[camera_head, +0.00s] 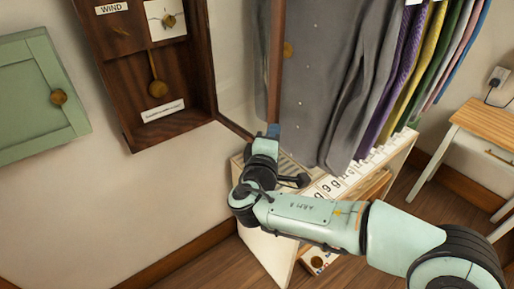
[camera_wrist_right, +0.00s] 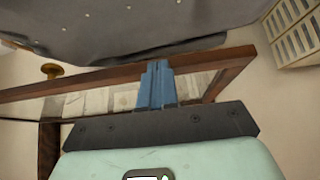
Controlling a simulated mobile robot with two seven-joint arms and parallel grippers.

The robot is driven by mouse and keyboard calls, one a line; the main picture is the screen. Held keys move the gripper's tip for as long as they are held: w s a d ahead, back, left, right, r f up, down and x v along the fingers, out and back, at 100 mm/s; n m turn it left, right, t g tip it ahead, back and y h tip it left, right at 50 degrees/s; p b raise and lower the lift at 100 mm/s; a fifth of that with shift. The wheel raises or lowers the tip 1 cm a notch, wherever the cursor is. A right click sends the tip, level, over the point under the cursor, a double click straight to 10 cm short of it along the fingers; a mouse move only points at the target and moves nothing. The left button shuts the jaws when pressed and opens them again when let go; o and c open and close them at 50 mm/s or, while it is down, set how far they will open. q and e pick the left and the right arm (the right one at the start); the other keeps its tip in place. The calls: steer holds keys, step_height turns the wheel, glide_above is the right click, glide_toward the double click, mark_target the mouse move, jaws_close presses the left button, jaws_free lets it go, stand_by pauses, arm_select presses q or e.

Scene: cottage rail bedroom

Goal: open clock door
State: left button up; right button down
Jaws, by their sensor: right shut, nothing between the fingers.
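The wooden wall clock (camera_head: 193,80) hangs at the upper left in the head view, with a brass pendulum and a "WIND" label inside. Its glazed door (camera_head: 273,60) stands swung open to the right, so the inside of the case shows. A brass knob (camera_head: 288,50) is on the door. My right gripper (camera_head: 272,130) is at the door's lower end. In the wrist view its blue fingers (camera_wrist_right: 157,85) are together and empty, overlapping the wooden door frame (camera_wrist_right: 90,83); I cannot tell whether they touch it. The knob (camera_wrist_right: 50,70) shows left of them. My left gripper is out of view.
Hanging clothes (camera_head: 340,80) are close behind and right of the door. A low white unit (camera_head: 262,245) with numbered cards stands below my right gripper. A green wall cabinet (camera_head: 35,95) is at left, a wooden table (camera_head: 485,125) at right. The wall below the clock is clear.

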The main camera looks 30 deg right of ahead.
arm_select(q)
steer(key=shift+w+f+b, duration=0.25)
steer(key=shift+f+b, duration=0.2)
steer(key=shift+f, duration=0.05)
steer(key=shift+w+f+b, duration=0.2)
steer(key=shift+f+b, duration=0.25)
arm_select(e)
steer(key=shift+w+d, duration=0.2)
steer(key=shift+d, duration=1)
steer(key=shift+w+d, duration=0.15)
steer(key=shift+d, duration=1.05)
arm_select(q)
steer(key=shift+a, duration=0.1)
arm_select(e)
steer(key=shift+a, duration=0.1)
